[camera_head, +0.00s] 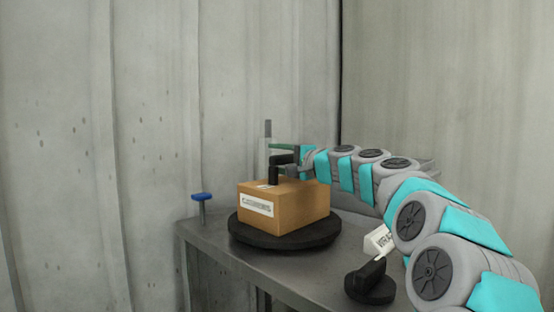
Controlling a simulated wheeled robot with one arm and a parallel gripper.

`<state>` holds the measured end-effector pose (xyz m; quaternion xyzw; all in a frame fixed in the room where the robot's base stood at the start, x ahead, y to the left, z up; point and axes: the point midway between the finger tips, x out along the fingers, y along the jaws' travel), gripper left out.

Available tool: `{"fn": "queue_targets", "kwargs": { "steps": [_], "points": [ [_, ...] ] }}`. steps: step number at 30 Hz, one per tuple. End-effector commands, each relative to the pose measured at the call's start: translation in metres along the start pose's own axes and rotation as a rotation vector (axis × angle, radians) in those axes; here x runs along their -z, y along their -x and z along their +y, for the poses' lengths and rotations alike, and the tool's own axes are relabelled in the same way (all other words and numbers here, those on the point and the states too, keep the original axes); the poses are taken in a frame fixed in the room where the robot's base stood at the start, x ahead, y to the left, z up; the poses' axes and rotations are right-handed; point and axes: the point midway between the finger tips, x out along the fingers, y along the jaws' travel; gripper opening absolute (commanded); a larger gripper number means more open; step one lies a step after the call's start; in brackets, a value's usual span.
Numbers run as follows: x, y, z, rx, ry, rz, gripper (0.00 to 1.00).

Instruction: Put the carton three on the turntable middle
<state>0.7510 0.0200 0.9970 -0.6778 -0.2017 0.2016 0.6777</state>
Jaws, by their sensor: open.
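A brown carton (283,208) with a white printed label on its front rests on the round black turntable (284,242). The label is too small to read surely, so I cannot tell if this is carton three. The carton covers the turntable's middle and sits upright and about centred on it. My gripper (273,178) is open at the carton's top, near its upper left part. I cannot tell whether the fingers touch the carton. My arm reaches in from the right and hides part of the carton's back.
The turntable stands on a grey metal table (215,252). A blue-topped knob on a post (202,205) stands at the table's left back corner. A black round-based object (370,285) and a white lettered block (379,240) lie at the right. Concrete-like walls stand close behind.

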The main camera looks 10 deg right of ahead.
Motion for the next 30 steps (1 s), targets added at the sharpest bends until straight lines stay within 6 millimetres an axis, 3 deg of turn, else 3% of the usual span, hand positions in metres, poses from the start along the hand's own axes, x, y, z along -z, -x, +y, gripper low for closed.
{"fn": "queue_targets", "kwargs": {
  "steps": [5,21,30],
  "points": [
    [0.0,0.015,-0.001,0.0,-0.002,0.0,0.62],
    [0.001,0.108,-0.002,0.001,0.0,0.001,0.62],
    [0.0,0.12,-0.002,-0.001,0.0,0.0,0.62]
  ]
}}
